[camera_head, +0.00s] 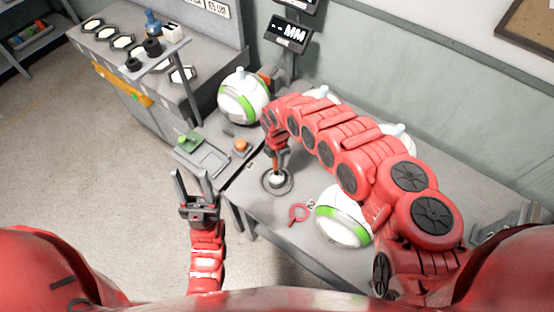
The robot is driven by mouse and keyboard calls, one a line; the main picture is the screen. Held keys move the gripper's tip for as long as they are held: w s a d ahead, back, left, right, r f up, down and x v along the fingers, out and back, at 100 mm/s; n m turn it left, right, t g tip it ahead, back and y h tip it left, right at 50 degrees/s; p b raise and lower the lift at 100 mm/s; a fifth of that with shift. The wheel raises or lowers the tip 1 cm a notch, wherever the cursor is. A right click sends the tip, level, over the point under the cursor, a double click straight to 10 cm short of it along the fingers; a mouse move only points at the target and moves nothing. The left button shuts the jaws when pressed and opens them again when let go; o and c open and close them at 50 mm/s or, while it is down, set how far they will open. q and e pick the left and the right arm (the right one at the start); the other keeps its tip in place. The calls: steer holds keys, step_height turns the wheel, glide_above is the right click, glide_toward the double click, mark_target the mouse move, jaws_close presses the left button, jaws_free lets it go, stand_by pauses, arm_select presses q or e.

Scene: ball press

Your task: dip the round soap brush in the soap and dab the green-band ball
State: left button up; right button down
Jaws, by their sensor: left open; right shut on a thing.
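My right gripper (278,161) is shut, pointing down over a round dark-rimmed dish (277,191) on the table. What it holds is mostly hidden; a small pale round end, likely the soap brush (277,180), shows below the fingers inside the dish rim. I cannot tell if it touches the soap. One white ball with a green band (243,97) stands at the back left of the table. Another green-band ball (343,215) sits at the front, right of the dish. My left gripper (190,185) is open, empty and upright, left of the table edge.
A grey tray (203,159) and a green item (187,142) lie on the left surface, near a small orange-red thing (241,146). A red ring-shaped tool (299,212) lies by the front ball. My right arm partly hides other white balls. A display (288,35) stands behind.

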steer(key=shift+f+b, duration=0.45)
steer(key=shift+f, duration=0.5)
step_height(320, 180, down, 4)
steer(key=b, duration=0.3)
steer(key=shift+r+b, duration=0.2)
steer(key=shift+b, duration=0.1)
steer(key=shift+r, duration=0.15)
steer(key=shift+r+p, duration=3.45)
steer(key=shift+r, duration=1.05)
steer(key=shift+f, duration=0.1)
